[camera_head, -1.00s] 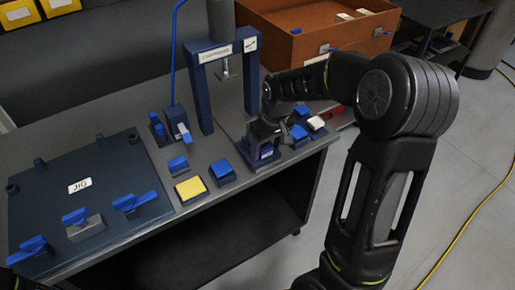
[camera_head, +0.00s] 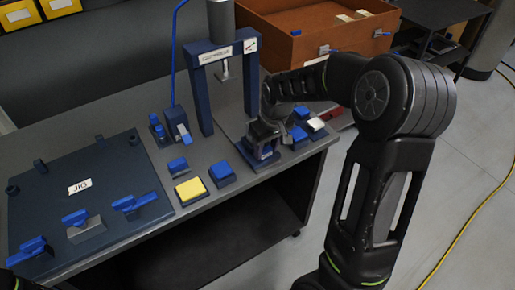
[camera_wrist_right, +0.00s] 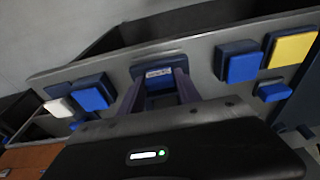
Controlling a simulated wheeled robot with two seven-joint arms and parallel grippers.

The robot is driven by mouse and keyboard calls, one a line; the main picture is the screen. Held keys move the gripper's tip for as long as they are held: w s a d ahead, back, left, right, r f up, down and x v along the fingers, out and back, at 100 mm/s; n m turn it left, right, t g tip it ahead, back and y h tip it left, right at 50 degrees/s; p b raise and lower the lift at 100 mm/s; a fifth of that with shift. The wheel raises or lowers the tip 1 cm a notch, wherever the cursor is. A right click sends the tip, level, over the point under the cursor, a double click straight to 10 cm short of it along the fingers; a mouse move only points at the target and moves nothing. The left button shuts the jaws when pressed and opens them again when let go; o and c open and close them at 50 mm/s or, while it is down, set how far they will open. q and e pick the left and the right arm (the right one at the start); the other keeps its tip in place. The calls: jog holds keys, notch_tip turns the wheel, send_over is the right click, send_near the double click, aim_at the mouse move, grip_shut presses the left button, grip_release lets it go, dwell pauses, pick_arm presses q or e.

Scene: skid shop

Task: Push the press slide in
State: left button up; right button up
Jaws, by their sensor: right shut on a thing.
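The press (camera_head: 205,90) is a dark blue frame with a grey cylinder on top, standing on the grey bench. The press slide (camera_head: 264,153) shows at the bench's front side, in front and to the right of the press frame. My right gripper (camera_head: 264,136) reaches down onto it from the right and is shut on it. In the right wrist view, the slide's blue front with a small label (camera_wrist_right: 157,75) lies between the gripper's two fingers (camera_wrist_right: 160,92). The fingers and wrist hide part of the slide. My left gripper is not in the head view.
Blue blocks (camera_head: 223,174) and a yellow block (camera_head: 189,189) sit left of the slide. A white-topped block (camera_head: 316,125) sits to its right. The jig plate (camera_head: 45,206) with blue clamps fills the bench's left. An orange-brown box (camera_head: 300,46) stands behind.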

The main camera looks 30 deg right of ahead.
jog(key=shift+w, duration=2.05)
jog(key=shift+w+d+p, duration=0.1)
jog(key=shift+w+p, duration=0.4)
jog(key=shift+w, duration=1.4)
